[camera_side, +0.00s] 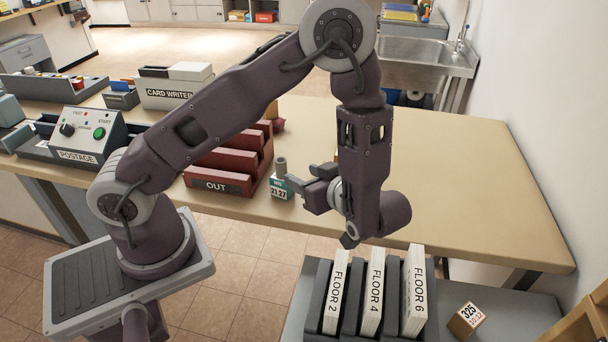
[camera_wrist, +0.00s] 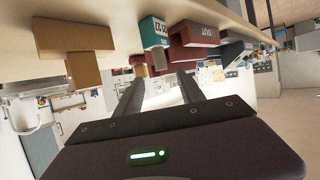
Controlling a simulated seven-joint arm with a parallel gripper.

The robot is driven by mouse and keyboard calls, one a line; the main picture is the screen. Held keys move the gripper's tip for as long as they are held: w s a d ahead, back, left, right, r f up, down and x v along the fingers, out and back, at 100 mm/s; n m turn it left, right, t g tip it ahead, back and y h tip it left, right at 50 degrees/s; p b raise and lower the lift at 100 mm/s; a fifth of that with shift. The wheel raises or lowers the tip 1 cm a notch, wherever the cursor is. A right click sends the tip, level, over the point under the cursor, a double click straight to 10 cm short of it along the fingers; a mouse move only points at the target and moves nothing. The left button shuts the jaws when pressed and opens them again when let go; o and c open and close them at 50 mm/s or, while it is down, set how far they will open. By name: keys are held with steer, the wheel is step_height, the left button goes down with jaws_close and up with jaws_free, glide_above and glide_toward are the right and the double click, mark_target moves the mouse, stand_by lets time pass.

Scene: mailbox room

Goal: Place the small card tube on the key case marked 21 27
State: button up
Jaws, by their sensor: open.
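The teal and white key case (camera_side: 281,188) marked 21 27 sits near the table's front edge, right of the OUT rack. The small grey-brown card tube (camera_side: 281,165) stands upright and appears to rest on top of it. My gripper (camera_side: 304,178) is open and empty, just right of the tube, with its fingers pointing towards it and apart from it. The wrist view is upside down. In it the key case (camera_wrist: 154,32) hangs at the upper middle, beyond the open fingers (camera_wrist: 160,78); the tube (camera_wrist: 158,58) is small there.
The dark red OUT rack (camera_side: 222,184) stands close left of the case. A brown box (camera_wrist: 85,55) shows beside it in the wrist view. The grey FLOOR file rack (camera_side: 350,318) and a tan 325 box (camera_side: 466,320) are in front. The table's right side (camera_side: 460,190) is clear.

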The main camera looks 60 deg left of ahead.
steer(key=w+d+r+m+t+h, duration=0.1)
steer(key=w+d+r+t+h, duration=0.25)
steer(key=w, duration=0.25)
steer(key=w+d+r+m+t+h, duration=0.1)
steer(key=w+d+r+t+h, duration=0.25)
steer(key=w, duration=0.25)
steer(key=s+d+r+m+t+h, duration=0.1)
steer(key=d+r+m+t+h, duration=0.2)
steer(key=r, duration=0.4)
steer(key=d+r+m+h, duration=0.4)
steer(key=d+r+h, duration=0.1)
steer(key=r, duration=0.1)
steer(key=s+d+r+m+h, duration=0.1)
steer(key=s+r+m+h, duration=0.2)
steer(key=s, duration=0.5)
steer(key=s+a+f+m+g+y, duration=0.2)
steer(key=s+a+f+m, duration=0.1)
steer(key=s, duration=0.6)
steer(key=s+a+f+m+g+y, duration=0.2)
steer(key=s+a, duration=0.4)
steer(key=s, duration=0.3)
steer(key=shift+s+f+m+y, duration=0.3)
steer(key=shift+s+f+m, duration=0.1)
steer(key=shift+m, duration=0.1)
